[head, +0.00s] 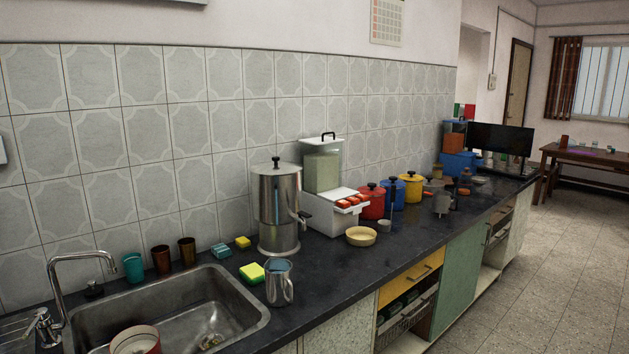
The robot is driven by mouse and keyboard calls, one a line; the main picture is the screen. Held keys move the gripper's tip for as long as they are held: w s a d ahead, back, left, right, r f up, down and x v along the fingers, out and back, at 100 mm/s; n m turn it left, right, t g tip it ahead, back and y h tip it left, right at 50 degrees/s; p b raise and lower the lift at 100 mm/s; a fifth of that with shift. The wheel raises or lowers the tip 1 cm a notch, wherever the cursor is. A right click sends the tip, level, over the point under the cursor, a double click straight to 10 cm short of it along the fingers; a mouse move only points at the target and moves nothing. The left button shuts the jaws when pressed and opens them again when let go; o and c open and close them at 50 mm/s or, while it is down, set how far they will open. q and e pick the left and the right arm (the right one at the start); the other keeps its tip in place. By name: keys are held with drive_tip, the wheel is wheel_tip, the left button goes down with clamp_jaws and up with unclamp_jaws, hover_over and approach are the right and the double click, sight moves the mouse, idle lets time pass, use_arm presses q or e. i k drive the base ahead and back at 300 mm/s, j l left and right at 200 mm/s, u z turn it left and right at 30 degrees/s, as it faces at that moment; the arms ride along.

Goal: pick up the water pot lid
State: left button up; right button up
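A tall steel water pot (279,212) stands on the dark counter against the tiled wall, right of the sink. Its steel lid (276,167) sits on top, with a small black knob in the middle. A tap sticks out low on the pot's right side. A steel tumbler or mug (280,283) with a handle stands on the counter in front of the pot. Neither of my grippers shows in the head view.
A white box with red items (338,208) and a clear canister stand close right of the pot. A yellow sponge (252,273), blue sponge (221,251) and cups (161,259) lie left, near the sink (248,301). A shallow bowl (361,236) and coloured pots (371,201) are farther right.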

sight(276, 167)
drive_tip(key=i+l, duration=0.25)
drive_tip(key=l, duration=0.15)
drive_tip(key=i+l, duration=0.25)
drive_tip(key=l, duration=0.15)
drive_tip(key=i+l+z, duration=0.1)
drive_tip(key=i+l, duration=0.15)
drive_tip(key=l, duration=0.15)
